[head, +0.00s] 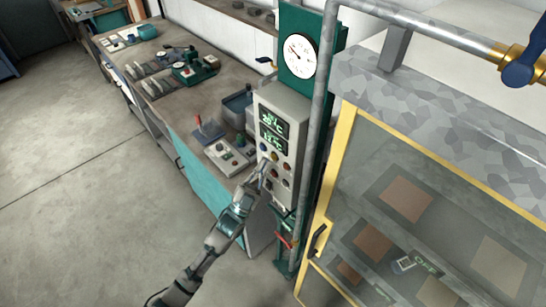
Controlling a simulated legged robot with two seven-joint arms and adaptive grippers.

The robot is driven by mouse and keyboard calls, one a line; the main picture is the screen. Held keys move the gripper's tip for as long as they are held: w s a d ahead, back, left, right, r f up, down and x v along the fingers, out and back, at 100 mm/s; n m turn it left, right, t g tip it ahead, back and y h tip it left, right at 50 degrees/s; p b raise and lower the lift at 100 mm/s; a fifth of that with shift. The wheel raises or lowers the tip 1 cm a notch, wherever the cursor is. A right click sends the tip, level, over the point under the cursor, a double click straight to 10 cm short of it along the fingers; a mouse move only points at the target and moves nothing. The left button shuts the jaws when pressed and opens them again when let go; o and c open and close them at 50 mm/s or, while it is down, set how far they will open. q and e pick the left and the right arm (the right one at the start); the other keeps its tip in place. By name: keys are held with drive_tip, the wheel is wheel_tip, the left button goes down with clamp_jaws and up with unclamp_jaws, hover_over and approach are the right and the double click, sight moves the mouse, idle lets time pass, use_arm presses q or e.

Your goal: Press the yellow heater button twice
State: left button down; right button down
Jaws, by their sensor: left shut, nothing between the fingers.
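The grey control box (293,110) stands upright in the middle of the head view, with two lit green temperature displays (272,132) on its front. Below the displays are several small round buttons, among them a yellowish one (275,156) and a blue one; the colours are hard to tell at this size. My left gripper (264,165) reaches up from the bottom left and is shut and empty. Its fingertips are at the button area, just left of and below the yellowish button. I cannot tell whether they touch the panel. My right gripper is not in view.
A pressure gauge (299,55) sits on a green panel above the box. A grey pipe (318,130) runs down beside it. A yellow-framed glass cabinet (337,165) is on the right. A workbench (200,112) with tools and a joystick box (226,158) is on the left.

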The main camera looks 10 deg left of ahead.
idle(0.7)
use_arm(q)
drive_tip(key=shift+w+d+r, duration=0.1)
drive_tip(key=shift+w+d, duration=0.15)
drive_tip(key=shift+w+d, duration=0.25)
drive_tip(key=shift+w, duration=0.1)
idle(0.7)
drive_tip(key=shift+s+a, duration=0.1)
drive_tip(key=shift+s, duration=0.05)
drive_tip(key=shift+s+a, duration=0.4)
drive_tip(key=shift+s, duration=0.15)
idle(0.3)
